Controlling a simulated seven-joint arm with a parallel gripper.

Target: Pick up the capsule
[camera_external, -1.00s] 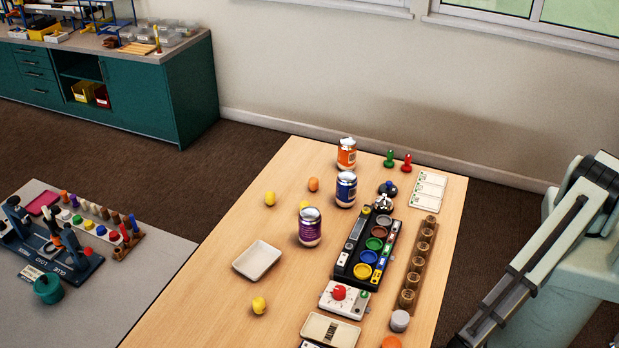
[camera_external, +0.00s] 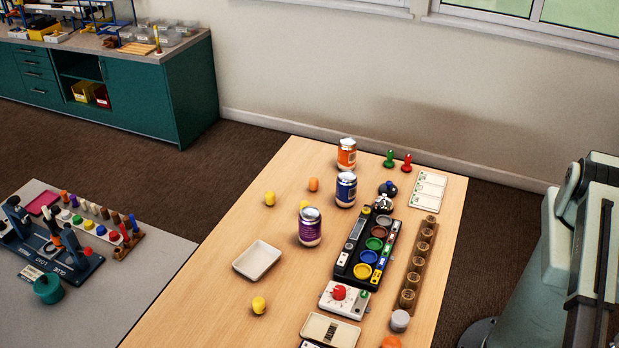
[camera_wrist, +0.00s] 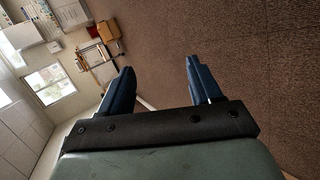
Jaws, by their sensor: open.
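Small rounded pieces that look like capsules lie on the wooden table (camera_external: 215,270). A yellow capsule (camera_external: 269,199) and an orange capsule (camera_external: 313,184) are toward its far left. Another yellow capsule (camera_external: 304,205) is partly hidden behind the purple jar (camera_external: 310,228). A yellow capsule (camera_external: 259,305) lies alone near the front left. An orange rounded piece (camera_external: 391,342) is cut off at the bottom edge. I cannot tell which capsule is meant. My gripper (camera_wrist: 158,70) is open and empty in the wrist view, facing floor and room, with no capsule near. The external view does not show it.
A cream tray (camera_external: 258,260) lies between capsules. A blue jar (camera_external: 346,190) and an orange jar (camera_external: 347,154) stand behind. A black rack of coloured cups (camera_external: 341,272) and a wooden holder (camera_external: 408,300) fill the right side. The table's left front is mostly clear.

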